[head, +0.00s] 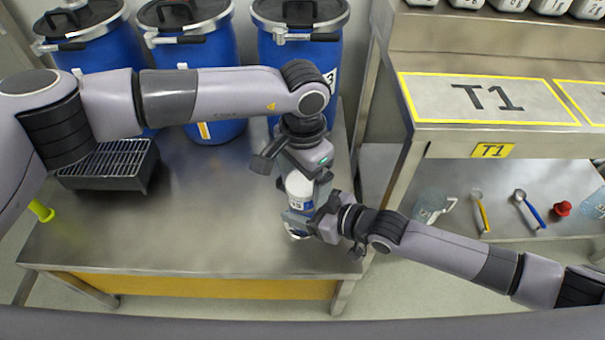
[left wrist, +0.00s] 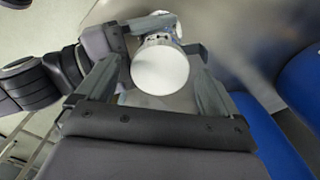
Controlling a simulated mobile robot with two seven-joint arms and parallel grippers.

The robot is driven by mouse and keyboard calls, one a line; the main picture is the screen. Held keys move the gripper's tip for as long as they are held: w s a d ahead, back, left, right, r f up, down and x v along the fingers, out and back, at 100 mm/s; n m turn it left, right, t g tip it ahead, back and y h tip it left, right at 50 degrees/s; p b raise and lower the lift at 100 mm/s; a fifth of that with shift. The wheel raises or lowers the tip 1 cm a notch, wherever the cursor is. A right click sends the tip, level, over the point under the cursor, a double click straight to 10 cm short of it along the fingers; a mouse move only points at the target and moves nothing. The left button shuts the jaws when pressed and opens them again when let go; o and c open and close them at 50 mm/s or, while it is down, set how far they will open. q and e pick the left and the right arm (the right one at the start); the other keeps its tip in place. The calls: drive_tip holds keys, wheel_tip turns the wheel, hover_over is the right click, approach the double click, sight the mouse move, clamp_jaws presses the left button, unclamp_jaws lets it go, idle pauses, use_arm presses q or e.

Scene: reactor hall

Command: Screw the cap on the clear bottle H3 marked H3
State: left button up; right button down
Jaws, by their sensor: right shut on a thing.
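The bottle H3 (head: 300,204), with a blue-and-white label, stands upright near the right end of the steel bench. A round white cap (left wrist: 160,70) covers its top in the left wrist view; how tightly it sits cannot be told. My right gripper (head: 306,217) comes in from the right and is shut on the bottle's body. My left gripper (head: 294,173) points down over the bottle from above. Its fingers are open, one on each side of the cap, with a visible gap. The lower bottle is partly hidden by the right gripper.
Blue drums (head: 203,60) line the bench's back. A black grated box (head: 108,165) and a yellow-green item (head: 41,211) are at left. The T1 shelf (head: 488,98) stands at right, with small tools below. The bench's (head: 190,225) middle is clear.

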use_arm(q)
drive_tip(key=shift+r, duration=2.25)
drive_tip(key=shift+c, duration=0.4)
